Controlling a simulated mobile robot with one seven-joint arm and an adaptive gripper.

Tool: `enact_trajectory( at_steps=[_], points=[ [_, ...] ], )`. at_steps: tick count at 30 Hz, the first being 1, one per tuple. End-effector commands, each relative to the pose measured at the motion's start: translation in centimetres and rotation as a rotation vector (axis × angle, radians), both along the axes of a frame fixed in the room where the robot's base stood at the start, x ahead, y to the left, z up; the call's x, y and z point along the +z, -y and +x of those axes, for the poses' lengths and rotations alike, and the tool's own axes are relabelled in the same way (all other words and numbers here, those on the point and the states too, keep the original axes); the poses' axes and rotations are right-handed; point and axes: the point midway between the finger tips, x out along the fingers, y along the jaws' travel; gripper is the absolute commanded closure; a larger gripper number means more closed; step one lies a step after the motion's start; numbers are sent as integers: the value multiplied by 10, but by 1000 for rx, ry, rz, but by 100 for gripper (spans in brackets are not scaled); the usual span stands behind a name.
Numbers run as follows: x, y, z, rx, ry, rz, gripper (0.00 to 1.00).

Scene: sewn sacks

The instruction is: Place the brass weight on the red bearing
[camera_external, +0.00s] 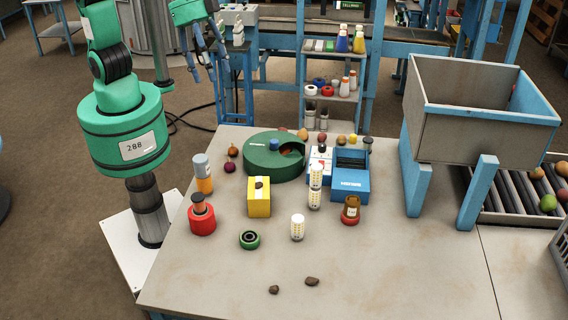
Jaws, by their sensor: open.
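My gripper (205,72) is open and empty, raised at the upper left, above and behind the table's far left edge. No thing is plainly a brass weight or a red bearing at this size. An amber-brown piece (351,203) stands upright at the right of the table, with a red round base (350,219) under it. At the left a squat red round piece (202,220) has a brown cylinder (198,202) upright in its top. I cannot tell whether either pair is joined. A green ring-shaped bearing (249,240) lies flat nearby. My gripper touches none of these.
A yellow box (259,207), an orange-and-grey cylinder (203,178), white dotted cylinders (298,228), a green round holder (262,166) and a blue open box (349,184) crowd the table (400,270). A large bin (465,118) stands right. The front right is clear.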

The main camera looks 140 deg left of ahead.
Motion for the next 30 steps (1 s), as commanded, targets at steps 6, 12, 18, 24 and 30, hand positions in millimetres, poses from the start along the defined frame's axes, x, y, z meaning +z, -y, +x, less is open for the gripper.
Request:
enact_trajectory(
  at_steps=[6, 12, 18, 24, 30],
  points=[
    [21, 38, -58, -27, 25, 2, 40],
    [30, 65, -112, -47, 43, 1, 40],
    [31, 88, -165, -70, 61, 2, 40],
    [24, 107, -217, -92, 81, 0, 40],
    [13, 120, -260, -109, 97, -3, 40]
  ],
)
